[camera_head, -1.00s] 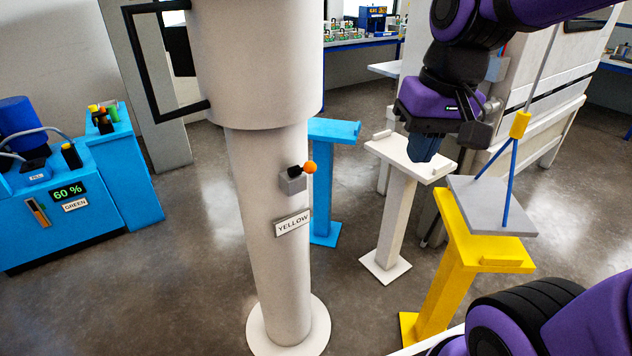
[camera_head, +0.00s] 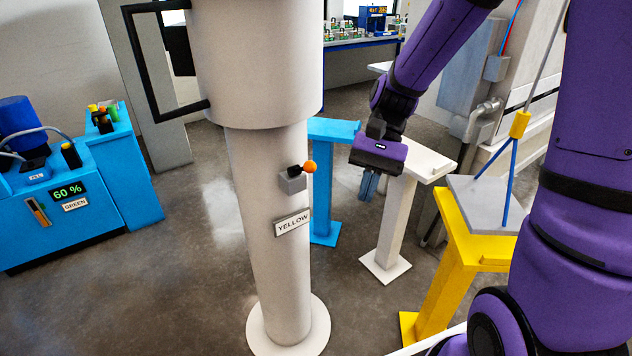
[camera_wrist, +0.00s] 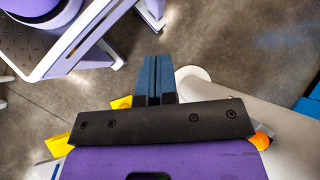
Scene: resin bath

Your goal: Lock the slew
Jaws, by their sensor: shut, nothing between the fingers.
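The slew lock looks to be the small lever with an orange ball knob (camera_head: 310,167) on a grey block (camera_head: 293,181), fixed to the side of the white column (camera_head: 265,235) above a YELLOW sign (camera_head: 292,223). My gripper (camera_head: 369,193) is shut and empty, pointing down, to the right of the knob and apart from it. In the wrist view the closed blue fingers (camera_wrist: 157,75) point over the floor, and the orange knob (camera_wrist: 262,138) shows at the right, partly hidden by the gripper body.
A yellow stand (camera_head: 450,275) bears a grey plate (camera_head: 470,192) hung from a rod with blue legs. A white stand (camera_head: 392,225) and a blue stand (camera_head: 325,190) stand behind my gripper. A blue console (camera_head: 75,215) reads 60 % at left. A black handle (camera_head: 135,70) juts from the column's upper part.

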